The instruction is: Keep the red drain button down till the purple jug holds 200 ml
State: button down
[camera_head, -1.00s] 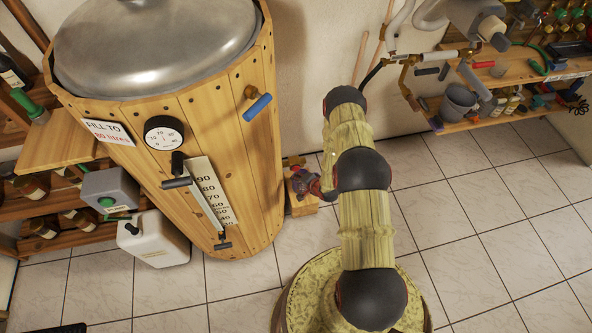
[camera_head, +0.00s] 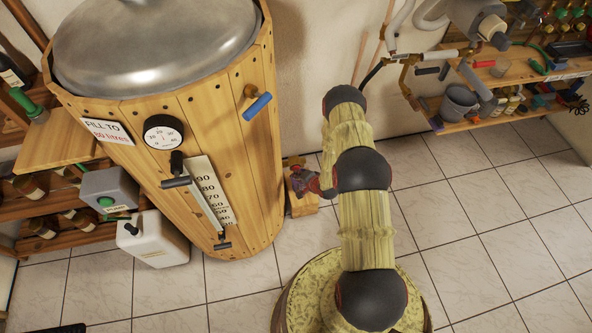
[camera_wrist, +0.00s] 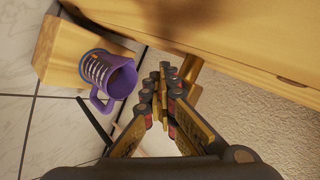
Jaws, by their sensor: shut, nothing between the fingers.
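In the head view my gripper (camera_head: 302,181) is low beside the vat (camera_head: 235,150). I cannot make out the red drain button in either view; my fingers may hide it.
A blue-handled tap (camera_head: 257,107) and a sight scale (camera_head: 210,192) are on the vat. A grey box with a green button (camera_head: 108,190) and a white canister (camera_head: 152,240) stand left of it. A shelf (camera_head: 540,75) is at the upper right. The tiled floor at right is clear.

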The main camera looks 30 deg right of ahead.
jog(key=shift+w+d, duration=0.1)
jog(key=shift+w, duration=0.3)
dwell(0.7)
jog(key=shift+s, duration=0.15)
jog(key=shift+s+a, duration=0.25)
jog(key=shift+s, duration=0.5)
jog(key=shift+s+a+p, duration=0.2)
jog(key=shift+s+a, duration=0.05)
jog(key=shift+s, duration=0.55)
jog(key=shift+s+a+p, duration=0.2)
jog(key=shift+s, duration=0.6)
jog(key=shift+s+a+p, duration=0.2)
jog(key=shift+s+a, duration=0.05)
jog(key=shift+s, duration=0.55)
